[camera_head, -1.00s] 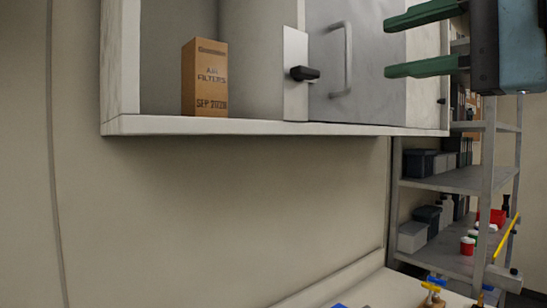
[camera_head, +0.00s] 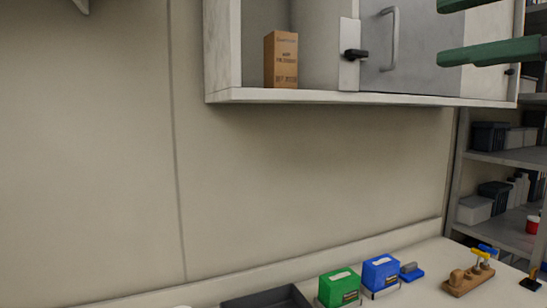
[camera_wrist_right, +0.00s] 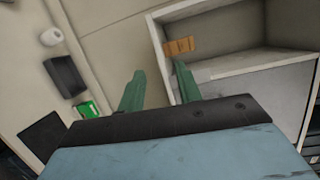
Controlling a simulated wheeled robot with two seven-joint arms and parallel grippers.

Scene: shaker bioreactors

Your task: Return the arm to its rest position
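My right gripper (camera_head: 490,28) shows at the upper right of the head view, in front of the wall cabinet. Its two green fingers are apart with nothing between them. In the right wrist view the open fingers (camera_wrist_right: 158,85) point toward the wall and the cabinet, apart from any object. My left gripper is in neither view.
An open wall cabinet (camera_head: 330,97) holds a brown air filter box (camera_head: 281,60); its grey door (camera_head: 420,40) has a handle. Below, a bench carries a green box (camera_head: 339,287), a blue box (camera_head: 381,273), a dark tray (camera_head: 265,300) and a wooden holder (camera_head: 468,279). Shelving (camera_head: 500,157) stands right.

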